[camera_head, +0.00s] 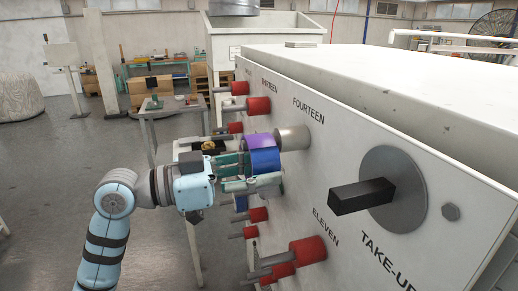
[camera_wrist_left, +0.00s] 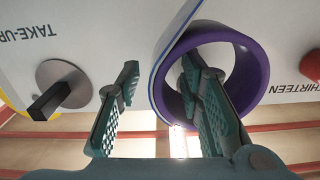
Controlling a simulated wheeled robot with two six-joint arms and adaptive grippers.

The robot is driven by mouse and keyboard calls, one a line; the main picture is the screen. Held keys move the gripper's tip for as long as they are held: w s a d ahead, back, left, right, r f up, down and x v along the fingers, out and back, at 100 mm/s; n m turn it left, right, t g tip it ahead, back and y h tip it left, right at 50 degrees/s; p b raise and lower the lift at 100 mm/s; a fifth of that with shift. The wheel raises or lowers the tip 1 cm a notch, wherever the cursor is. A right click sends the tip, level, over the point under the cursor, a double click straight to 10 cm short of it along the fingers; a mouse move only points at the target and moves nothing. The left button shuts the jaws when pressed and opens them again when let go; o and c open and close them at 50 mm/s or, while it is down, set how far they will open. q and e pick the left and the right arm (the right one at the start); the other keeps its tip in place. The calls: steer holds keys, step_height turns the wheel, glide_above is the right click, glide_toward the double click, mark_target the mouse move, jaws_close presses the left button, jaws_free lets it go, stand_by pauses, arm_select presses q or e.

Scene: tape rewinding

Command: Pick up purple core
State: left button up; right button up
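The purple core (camera_head: 258,142) is a short hollow ring with a blue outer part, close to the machine's white panel and beside a grey cylinder (camera_head: 292,138) under the label FOURTEEN. In the left wrist view the core (camera_wrist_left: 247,85) is a thick purple ring seen from its open end. My left gripper (camera_head: 256,172) is at the core. In the left wrist view its fingers (camera_wrist_left: 160,82) are spread apart. One finger reaches into the ring's opening and the other is outside to the left, with a visible gap from the ring wall. My right gripper is not in view.
Several red-collared pegs (camera_head: 307,250) stick out from the white panel (camera_head: 350,140) around the core. A round grey hub with a black bar (camera_head: 362,196) is by the TAKE-UP label. A small table (camera_head: 165,112) stands behind my arm. Open floor lies left.

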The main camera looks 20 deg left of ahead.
arm_select(q)
steer(key=shift+w+d, duration=0.1)
steer(key=shift+d, duration=0.2)
steer(key=shift+a, duration=0.2)
steer(key=c, duration=0.7)
jaws_close()
steer(key=shift+d, duration=0.1)
